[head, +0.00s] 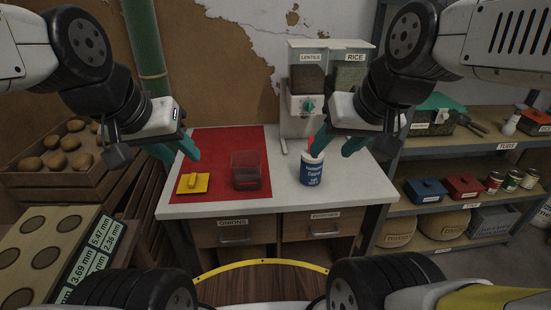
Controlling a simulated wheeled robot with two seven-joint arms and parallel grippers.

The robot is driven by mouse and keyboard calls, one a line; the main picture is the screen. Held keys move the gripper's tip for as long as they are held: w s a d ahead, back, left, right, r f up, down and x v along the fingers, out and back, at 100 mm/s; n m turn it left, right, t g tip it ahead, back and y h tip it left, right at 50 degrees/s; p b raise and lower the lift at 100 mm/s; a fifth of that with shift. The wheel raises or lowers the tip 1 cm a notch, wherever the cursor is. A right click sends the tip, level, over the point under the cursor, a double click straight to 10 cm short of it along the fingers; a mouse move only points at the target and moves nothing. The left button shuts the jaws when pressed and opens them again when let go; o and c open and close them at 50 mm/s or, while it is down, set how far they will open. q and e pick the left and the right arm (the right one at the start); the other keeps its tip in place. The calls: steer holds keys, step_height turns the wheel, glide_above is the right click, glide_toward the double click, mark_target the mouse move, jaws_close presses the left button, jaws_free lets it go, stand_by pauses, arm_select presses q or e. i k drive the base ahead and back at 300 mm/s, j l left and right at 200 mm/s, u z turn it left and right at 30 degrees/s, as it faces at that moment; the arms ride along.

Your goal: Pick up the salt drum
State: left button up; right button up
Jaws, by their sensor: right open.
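The salt drum (311,174) is a blue and white cylinder with a label. It stands upright on the white worktop, right of the red mat. A small red piece shows at its top. My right gripper (334,147) is open just above and behind the drum's top in the picture, with teal fingers apart and nothing held. One finger overlaps the top of the drum in view, so I cannot tell whether they touch. My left gripper (177,152) is above the worktop's left part, its teal fingers apart and empty.
On the red mat (222,145) are a yellow scraper-like tool (193,183) and a clear reddish container (246,170). A lentils and rice dispenser (308,85) stands behind the drum. A shelf (415,207) with boxes and cans is at right, a potato crate (50,178) at left.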

mark_target(311, 167)
steer(key=u, duration=0.35)
steer(key=k+l+u, duration=0.1)
steer(key=u, duration=0.35)
steer(key=k+l+u, duration=0.1)
steer(key=l+u, duration=0.15)
steer(key=u, duration=0.2)
steer(key=k+l+u, duration=0.15)
steer(key=u, duration=0.3)
steer(key=k+l, duration=0.65)
steer(key=l, duration=0.5)
steer(key=i, duration=0.05)
